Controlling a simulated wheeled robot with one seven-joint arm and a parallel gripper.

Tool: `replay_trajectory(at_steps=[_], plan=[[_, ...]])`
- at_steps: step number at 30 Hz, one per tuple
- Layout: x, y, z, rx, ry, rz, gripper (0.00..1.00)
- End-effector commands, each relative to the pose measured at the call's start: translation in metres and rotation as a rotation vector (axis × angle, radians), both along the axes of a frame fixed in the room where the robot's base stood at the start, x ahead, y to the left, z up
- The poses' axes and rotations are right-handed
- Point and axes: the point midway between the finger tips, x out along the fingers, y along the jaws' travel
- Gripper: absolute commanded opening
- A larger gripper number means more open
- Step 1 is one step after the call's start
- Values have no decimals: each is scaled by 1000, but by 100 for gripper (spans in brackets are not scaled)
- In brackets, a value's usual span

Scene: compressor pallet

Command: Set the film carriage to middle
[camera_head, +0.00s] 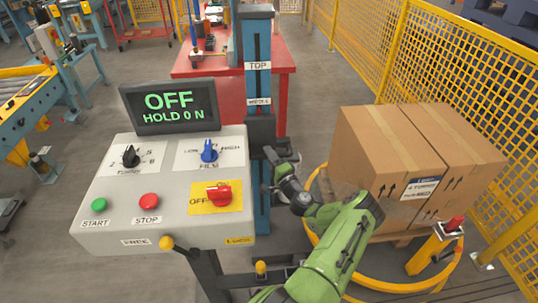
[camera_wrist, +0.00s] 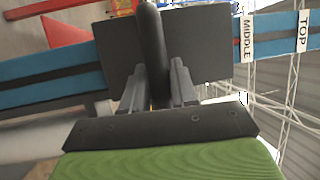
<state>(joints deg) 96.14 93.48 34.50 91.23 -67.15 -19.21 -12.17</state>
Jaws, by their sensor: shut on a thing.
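The film carriage (camera_head: 262,130) is a dark block on the blue upright mast (camera_head: 258,45). It sits just below the MIDDLE label (camera_head: 259,101), with the TOP label (camera_head: 258,66) higher up. In the wrist view the carriage plate (camera_wrist: 205,45) has its right edge close beside the MIDDLE label (camera_wrist: 247,37). My gripper (camera_wrist: 156,88) is shut on the carriage's black handle (camera_wrist: 150,40), one finger on each side. In the head view my gripper (camera_head: 277,172) is at the carriage, partly hidden by my green arm.
A control box (camera_head: 165,185) with knobs and buttons stands left of the mast; its display (camera_head: 170,106) reads OFF, HOLD 0 N. Cardboard boxes (camera_head: 375,150) stand on a yellow-rimmed turntable (camera_head: 312,225) at right. A yellow fence (camera_head: 430,60) runs behind.

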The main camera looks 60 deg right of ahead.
Motion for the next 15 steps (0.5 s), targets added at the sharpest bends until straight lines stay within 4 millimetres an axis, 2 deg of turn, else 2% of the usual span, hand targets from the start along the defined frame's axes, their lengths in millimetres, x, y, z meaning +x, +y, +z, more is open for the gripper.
replay_trajectory(at_steps=[10,11,15], plan=[[0,0,0,-3,-4,0,0],[0,0,0,-3,-4,-1,29],[0,0,1,-3,-5,-1,48]])
